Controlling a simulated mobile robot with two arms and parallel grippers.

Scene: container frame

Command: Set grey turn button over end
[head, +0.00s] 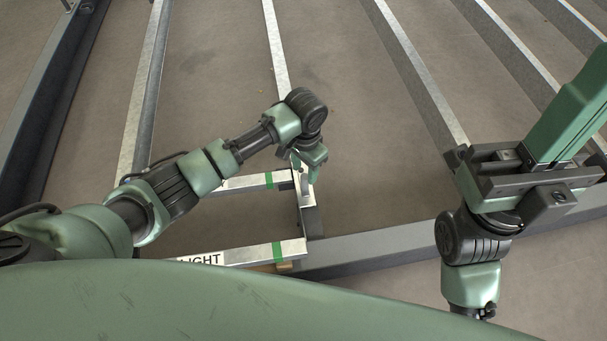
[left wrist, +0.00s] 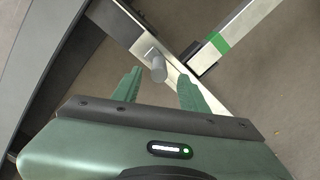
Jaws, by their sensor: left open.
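The grey turn button (left wrist: 157,68) is a short round knob with a small plate, mounted on a pale metal rail. In the left wrist view it stands just beyond and between the fingertips. A metal bar with a green band (left wrist: 220,42) has its end at this rail, right of the button. My left gripper (left wrist: 155,82) is open, its two green fingers apart and nothing between them. In the head view my left gripper (head: 307,172) is over the rail, beside the end of the upper green-banded bar (head: 245,184), and partly hides the button area. My right gripper's fingertips do not show clearly.
A second green-banded bar (head: 240,254) with partly hidden lettering lies nearer me. A grey frame beam (head: 375,243) runs off to the right. Several long metal beams cross the brown floor. My right arm is at the right, apart from the bars.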

